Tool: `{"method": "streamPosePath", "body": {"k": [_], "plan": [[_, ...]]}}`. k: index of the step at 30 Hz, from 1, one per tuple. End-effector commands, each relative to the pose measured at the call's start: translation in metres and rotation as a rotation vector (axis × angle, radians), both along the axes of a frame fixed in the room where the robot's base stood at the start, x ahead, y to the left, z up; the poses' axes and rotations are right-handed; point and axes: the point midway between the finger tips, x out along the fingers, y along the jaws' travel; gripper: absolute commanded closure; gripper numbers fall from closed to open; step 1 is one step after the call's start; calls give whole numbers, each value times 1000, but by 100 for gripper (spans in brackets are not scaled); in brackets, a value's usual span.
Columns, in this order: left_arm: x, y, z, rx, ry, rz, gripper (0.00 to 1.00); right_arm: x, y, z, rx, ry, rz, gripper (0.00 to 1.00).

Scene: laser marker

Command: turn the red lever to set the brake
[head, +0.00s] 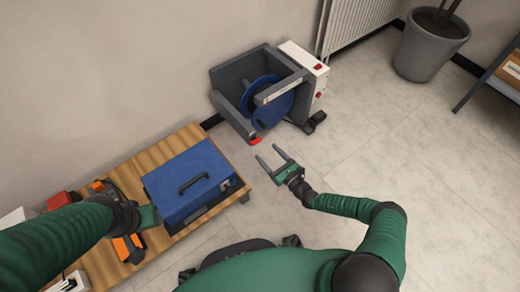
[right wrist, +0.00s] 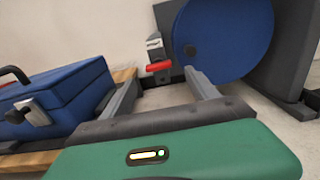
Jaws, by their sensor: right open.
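The red lever (head: 255,141) is at the lower front of a grey machine (head: 228,110) with a blue disc (head: 270,100). In the right wrist view the lever (right wrist: 158,67) lies roughly level beside the disc, under a light grey metal piece (right wrist: 155,45). My right gripper (head: 268,154) is open and empty, its fingers pointing towards the lever. In the right wrist view the lever shows beyond and between the fingertips; I see no contact. My left gripper (head: 149,216) is beside the blue case; its fingers cannot be made out.
A blue case (head: 190,180) with a dark handle stands on a low wooden table (head: 125,172) at left. Orange and black tools (head: 125,245) lie there too. A white box with red switches (head: 305,70) is on the machine's right. A plant pot (head: 428,50) stands far right. The right floor is clear.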

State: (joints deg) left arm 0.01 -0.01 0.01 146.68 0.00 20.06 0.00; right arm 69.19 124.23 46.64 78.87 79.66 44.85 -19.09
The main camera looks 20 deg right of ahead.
Motion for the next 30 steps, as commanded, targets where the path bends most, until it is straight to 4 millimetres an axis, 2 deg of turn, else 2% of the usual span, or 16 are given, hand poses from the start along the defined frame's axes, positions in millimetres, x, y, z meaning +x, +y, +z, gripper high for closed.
{"method": "streamPosePath", "body": {"k": [1, 7, 12, 18, 30], "plan": [[0, 0, -15, 0, 0, 0, 57, 11, 6, -8, 0, -1, 3, 31], [0, 0, -33, 0, 0, 0, 57, 46, 17, -4, -2, -1, 2, 31], [0, 0, -35, 0, 0, 0, 57, 56, 20, 0, 0, 1, 1, 31], [0, 0, -34, 0, 0, 0, 57, 56, 20, 1, 0, 1, 1, 31], [0, 0, -34, 0, 0, 0, 57, 55, 20, 0, -1, 1, 1, 83]]}}
